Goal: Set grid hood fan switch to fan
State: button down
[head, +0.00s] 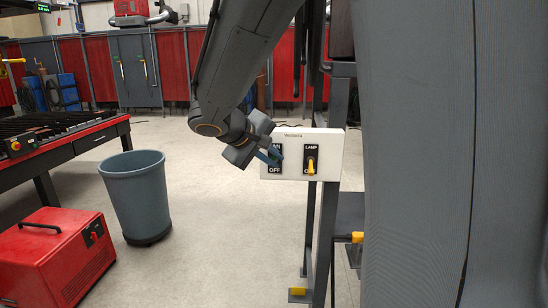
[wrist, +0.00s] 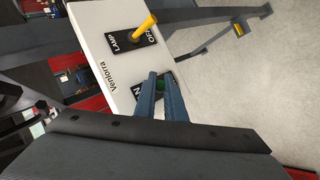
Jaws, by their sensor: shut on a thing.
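A white switch box (head: 293,158) on a dark post carries two switches. The left one is the fan switch (head: 275,171), on a black plate with FAN, partly hidden, above and OFF below. My gripper (head: 271,155) is at this switch, with blue fingers.
The lamp switch with a yellow lever (head: 311,166) sits right of the fan switch, its lever pointing down. A grey bin (head: 137,195), a red machine (head: 55,260) and a red-sided table (head: 85,140) stand left. Open floor lies between bin and post.

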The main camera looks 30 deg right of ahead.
jog(key=c, duration=1.8)
grip_release()
jog(key=shift+c, duration=0.2)
jog(key=b+v, duration=0.2)
jog(key=v, duration=0.5)
jog(key=shift+s+a+r, duration=0.2)
jog(key=shift+a+r, duration=0.05)
jog(key=s+a+f+g+y, duration=0.1)
jog(key=s+a+f+y, duration=0.2)
jog(key=f, duration=0.5)
jog(key=s+a+f+m+g+y, duration=0.1)
jog(key=s+a+f+y, duration=0.2)
jog(key=f, duration=0.6)
jog(key=s+a+f+g+y, duration=0.1)
jog(key=s+a+f+y, duration=0.2)
jog(key=s+f, duration=0.4)
notch_tip(320, 180, down, 2)
jog(key=shift+a+f+m, duration=0.15)
jog(key=shift+a+m, duration=0.15)
jog(key=shift+a, duration=0.05)
